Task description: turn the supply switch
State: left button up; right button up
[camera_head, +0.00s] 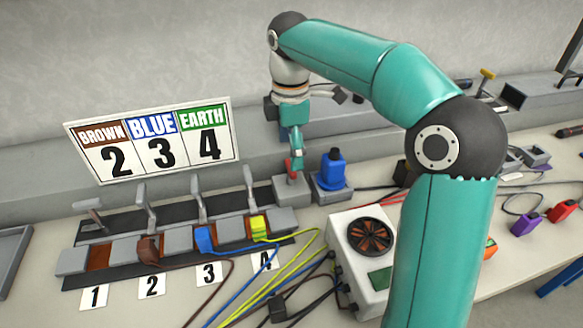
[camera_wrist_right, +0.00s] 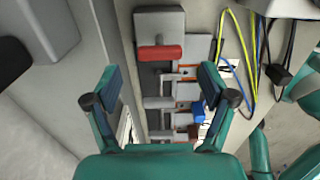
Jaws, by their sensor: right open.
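The supply switch, a red handle (camera_head: 292,168) on a grey box (camera_head: 291,190), stands at the back of the bench, right of the row of levers. In the right wrist view its red handle (camera_wrist_right: 160,53) lies crosswise on the grey plate (camera_wrist_right: 172,22). My right gripper (camera_head: 297,150) points down at the switch. It also shows in the wrist view (camera_wrist_right: 160,82), its two fingers apart with the red handle ahead of the gap. I see no grip on the handle; whether a finger touches it I cannot tell. My left gripper is not in view.
Left are several levers (camera_head: 198,200) with brown, blue and yellow connectors, under a number sign (camera_head: 155,140). A blue plug (camera_head: 332,170) stands close right of the switch. A white box with a fan (camera_head: 370,236) and loose cables lie in front. The wall is behind.

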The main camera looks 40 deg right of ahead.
jog(key=shift+f+b, duration=0.35)
jog(key=shift+f, duration=1.65)
jog(key=shift+c, duration=0.3)
jog(key=c, duration=1.1)
